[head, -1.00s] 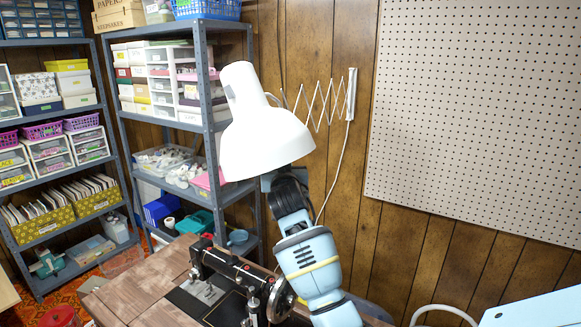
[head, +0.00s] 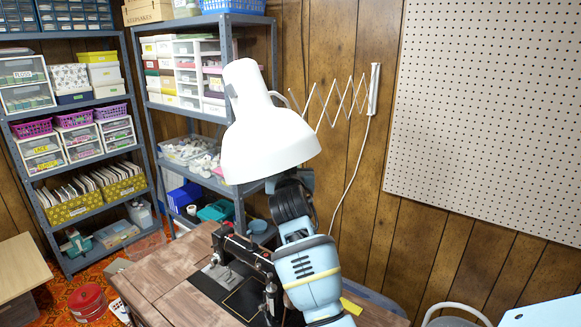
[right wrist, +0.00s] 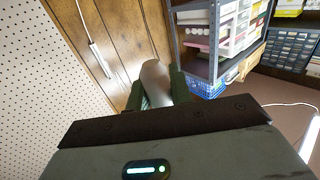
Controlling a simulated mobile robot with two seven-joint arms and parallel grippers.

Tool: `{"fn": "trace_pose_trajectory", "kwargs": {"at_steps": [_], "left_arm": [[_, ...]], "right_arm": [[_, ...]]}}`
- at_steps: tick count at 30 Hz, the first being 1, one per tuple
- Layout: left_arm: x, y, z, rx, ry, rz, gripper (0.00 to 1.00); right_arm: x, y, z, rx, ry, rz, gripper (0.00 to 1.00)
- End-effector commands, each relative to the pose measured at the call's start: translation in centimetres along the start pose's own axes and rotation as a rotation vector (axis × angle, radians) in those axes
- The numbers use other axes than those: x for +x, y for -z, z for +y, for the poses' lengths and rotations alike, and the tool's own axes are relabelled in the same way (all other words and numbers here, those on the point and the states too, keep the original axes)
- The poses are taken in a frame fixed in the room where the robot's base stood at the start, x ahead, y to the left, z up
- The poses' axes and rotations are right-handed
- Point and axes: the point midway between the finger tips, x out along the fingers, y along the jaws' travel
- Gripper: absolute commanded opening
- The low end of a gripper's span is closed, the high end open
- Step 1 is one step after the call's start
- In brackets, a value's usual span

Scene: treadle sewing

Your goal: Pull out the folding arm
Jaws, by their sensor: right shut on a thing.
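The lamp's white shade (head: 268,140) hangs above the sewing machine in the head view. The zigzag folding arm (head: 335,100) runs from behind the shade to a white wall bracket (head: 374,90) and is partly spread. My right arm reaches up from below, and its gripper is hidden behind the shade in the head view. In the right wrist view the right gripper (right wrist: 157,88) is shut on a pale rounded part of the lamp (right wrist: 155,75), between its dark green fingers. Which part of the lamp this is cannot be told clearly. My left gripper is not in view.
The black sewing machine (head: 245,265) stands on a wooden table (head: 150,290) below the lamp. Metal shelves with boxes (head: 225,75) stand behind and to the left. A pegboard (head: 490,120) covers the right wall. A cord (head: 350,185) hangs from the bracket.

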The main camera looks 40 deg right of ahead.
Motion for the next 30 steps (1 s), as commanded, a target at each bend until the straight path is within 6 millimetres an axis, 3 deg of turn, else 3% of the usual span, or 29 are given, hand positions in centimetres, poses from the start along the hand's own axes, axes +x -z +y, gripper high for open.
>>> {"fn": "trace_pose_trajectory", "kwargs": {"at_steps": [1,6,17,30], "left_arm": [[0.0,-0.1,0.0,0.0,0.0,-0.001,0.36],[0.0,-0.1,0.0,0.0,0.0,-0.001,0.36],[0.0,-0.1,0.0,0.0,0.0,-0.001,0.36],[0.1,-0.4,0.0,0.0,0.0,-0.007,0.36]], "right_arm": [[0.0,-0.2,-0.1,0.001,0.002,-0.003,0.24],[0.0,-0.1,-0.1,0.0,0.002,-0.002,0.43],[-0.5,-0.1,0.0,0.0,0.001,0.0,0.43],[-6.2,-0.2,-0.1,0.001,0.002,-0.001,0.43]]}}
